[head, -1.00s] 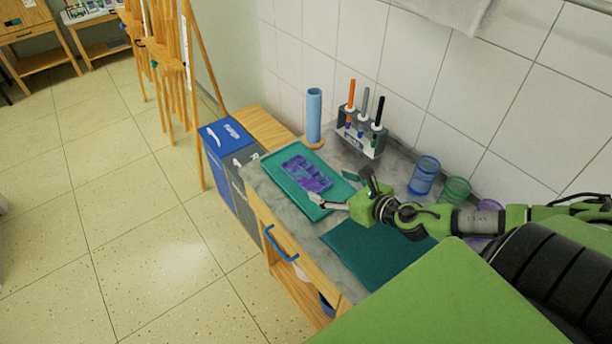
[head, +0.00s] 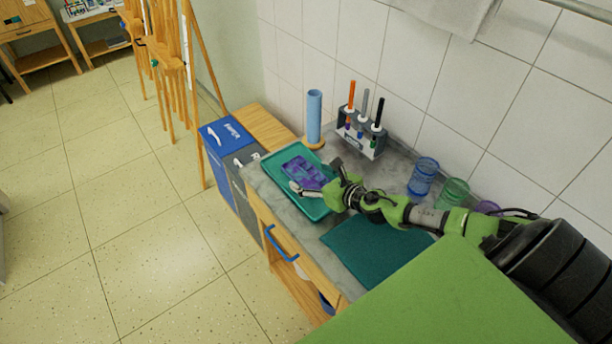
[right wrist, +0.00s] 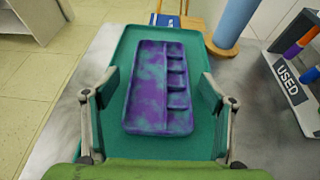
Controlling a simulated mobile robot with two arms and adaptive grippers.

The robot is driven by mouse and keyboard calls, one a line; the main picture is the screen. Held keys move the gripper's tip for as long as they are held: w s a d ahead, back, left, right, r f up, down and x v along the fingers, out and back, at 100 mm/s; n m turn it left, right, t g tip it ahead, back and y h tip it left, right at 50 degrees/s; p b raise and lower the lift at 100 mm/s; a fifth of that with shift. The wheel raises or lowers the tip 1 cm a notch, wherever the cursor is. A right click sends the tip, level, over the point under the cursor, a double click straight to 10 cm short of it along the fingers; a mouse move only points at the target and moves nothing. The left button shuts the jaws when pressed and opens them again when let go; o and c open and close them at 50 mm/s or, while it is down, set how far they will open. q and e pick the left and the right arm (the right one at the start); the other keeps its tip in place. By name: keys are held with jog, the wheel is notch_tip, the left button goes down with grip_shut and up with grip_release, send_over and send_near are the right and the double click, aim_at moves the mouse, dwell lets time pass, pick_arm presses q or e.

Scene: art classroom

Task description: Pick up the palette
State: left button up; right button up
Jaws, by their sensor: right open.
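The palette (head: 304,172) is a purple and teal rectangle with several small compartments along one side. It lies in the green tray (head: 266,169) on the grey counter. In the right wrist view the palette (right wrist: 148,90) lies ahead of and between the fingers, with the tray (right wrist: 118,54) under it. My right gripper (head: 315,174) is open over the tray's near right part, one finger on each side of the palette's near end. The right gripper (right wrist: 158,84) holds nothing. My left gripper does not show.
A blue roll on a wooden stand (head: 314,118) and a marker holder (head: 361,136) stand by the wall. Blue and green cups (head: 423,176) stand to the right. A dark teal mat (head: 372,250) lies in front. Bins (head: 229,170) adjoin the counter's left end.

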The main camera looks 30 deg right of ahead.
jog(key=shift+w+f, duration=0.2)
jog(key=shift+w, duration=0.3)
jog(key=c, duration=1.2)
